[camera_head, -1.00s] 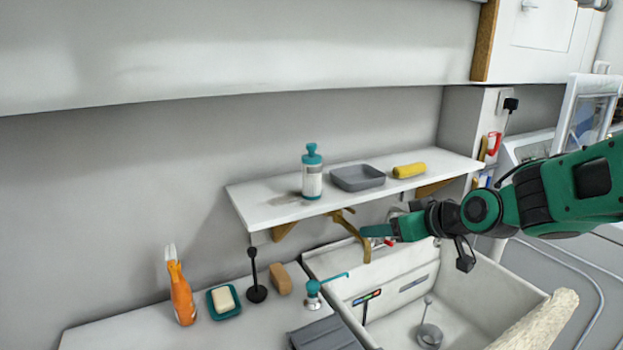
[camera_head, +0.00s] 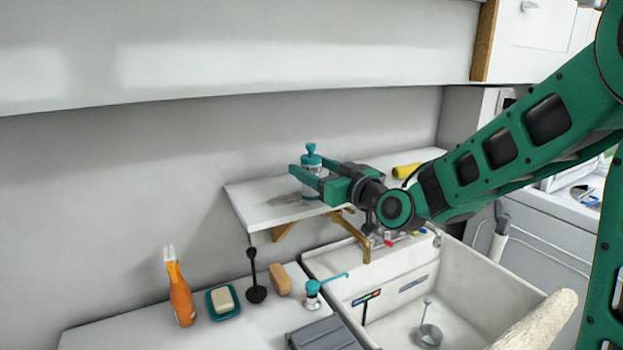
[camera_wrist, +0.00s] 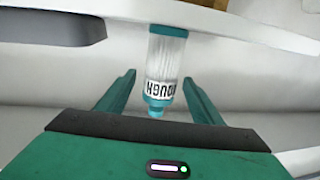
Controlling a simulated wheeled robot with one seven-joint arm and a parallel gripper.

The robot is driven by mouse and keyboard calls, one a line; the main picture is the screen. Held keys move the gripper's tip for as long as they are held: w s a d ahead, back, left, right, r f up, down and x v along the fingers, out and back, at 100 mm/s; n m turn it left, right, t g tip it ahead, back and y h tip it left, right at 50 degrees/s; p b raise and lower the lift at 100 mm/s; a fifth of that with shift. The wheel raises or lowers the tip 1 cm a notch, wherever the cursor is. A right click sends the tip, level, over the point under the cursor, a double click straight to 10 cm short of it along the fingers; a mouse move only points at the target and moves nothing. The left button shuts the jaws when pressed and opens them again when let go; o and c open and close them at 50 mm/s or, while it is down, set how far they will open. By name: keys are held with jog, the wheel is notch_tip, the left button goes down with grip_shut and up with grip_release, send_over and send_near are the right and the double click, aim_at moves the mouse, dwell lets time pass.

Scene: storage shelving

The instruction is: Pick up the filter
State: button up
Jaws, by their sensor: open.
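The likely filter is a clear ribbed cylinder (camera_head: 311,150) with teal ends and a knob on top. It stands upright on the white wall shelf (camera_head: 262,207). In the wrist view the filter (camera_wrist: 165,62) appears upside down, with a white label reading "ROUGH". My gripper (camera_head: 307,168) is open at the filter, its two green fingers pointing left across the shelf. In the wrist view the filter lies between the fingers (camera_wrist: 158,80), with a gap on each side. A finger hides part of its body in the head view. Contact is not visible.
A yellow roll (camera_head: 407,170) lies further right on the shelf. A grey tray (camera_wrist: 50,27) shows beside the filter in the wrist view. Below are an orange bottle (camera_head: 181,298), a soap dish (camera_head: 223,312), a brown block (camera_head: 280,279) and a sink (camera_head: 470,285).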

jog(key=shift+x, duration=2.65)
jog(key=shift+r, duration=0.1)
jog(key=shift+d, duration=0.1)
jog(key=c, duration=1.2)
